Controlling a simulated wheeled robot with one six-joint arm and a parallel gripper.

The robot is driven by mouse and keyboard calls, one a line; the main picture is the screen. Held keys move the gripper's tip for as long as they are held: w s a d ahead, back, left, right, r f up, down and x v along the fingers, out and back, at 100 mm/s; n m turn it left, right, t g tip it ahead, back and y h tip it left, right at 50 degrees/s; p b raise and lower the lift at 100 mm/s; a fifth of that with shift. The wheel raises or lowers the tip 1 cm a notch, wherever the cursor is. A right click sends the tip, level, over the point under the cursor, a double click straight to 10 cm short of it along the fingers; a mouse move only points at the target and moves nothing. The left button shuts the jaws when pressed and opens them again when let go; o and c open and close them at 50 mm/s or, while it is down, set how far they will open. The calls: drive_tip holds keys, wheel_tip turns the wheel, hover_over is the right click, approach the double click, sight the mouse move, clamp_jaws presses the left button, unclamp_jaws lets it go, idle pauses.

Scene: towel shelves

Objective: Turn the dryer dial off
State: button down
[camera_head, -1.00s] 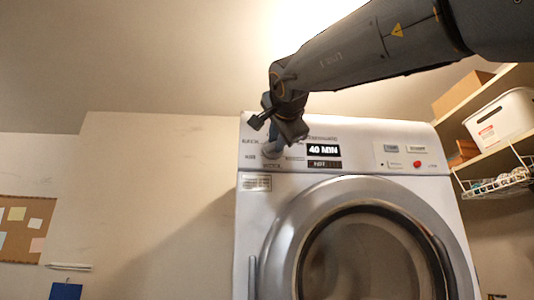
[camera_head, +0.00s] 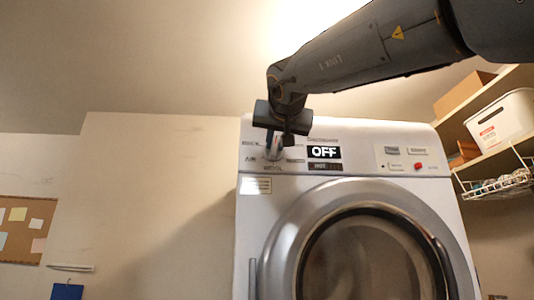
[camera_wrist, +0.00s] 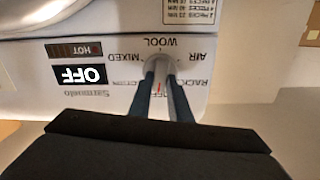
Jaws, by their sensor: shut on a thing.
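The white dryer (camera_head: 350,160) has a dial (camera_head: 273,152) at the upper left of its front panel. The display (camera_head: 324,152) beside it reads OFF. My gripper (camera_head: 274,145) is at the dial, with its fingers on either side of the knob. In the wrist view my gripper (camera_wrist: 167,95) is shut on the dial (camera_wrist: 160,72), its two dark fingers around it. A red mark on the dial lies near a partly covered label. The labels WOOL, MIXED and AIR show around the dial. The display (camera_wrist: 76,76) reads OFF upside down there.
The round dryer door (camera_head: 365,255) is closed below the panel. Shelves at the right hold a white bin (camera_head: 500,120) and a wire basket (camera_head: 495,184). A cork board (camera_head: 25,228) hangs at the far left.

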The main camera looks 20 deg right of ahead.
drive_tip(key=shift+n, duration=0.6)
drive_tip(key=shift+f+n, duration=0.1)
drive_tip(key=shift+n, duration=0.2)
drive_tip(key=c, duration=1.6)
unclamp_jaws()
drive_tip(key=shift+c, duration=0.2)
drive_tip(key=shift+s+a+b, duration=0.1)
drive_tip(key=shift+s+b, duration=0.15)
drive_tip(key=shift+b, duration=0.8)
drive_tip(key=s+b, duration=0.2)
drive_tip(key=b, duration=0.3)
drive_tip(key=shift+a+f, duration=0.1)
drive_tip(key=shift+a, duration=0.05)
drive_tip(key=s+b, duration=0.3)
drive_tip(key=s+a+b, duration=0.1)
drive_tip(key=s, duration=0.1)
drive_tip(key=shift+s+b, duration=0.1)
drive_tip(key=shift+b, duration=0.25)
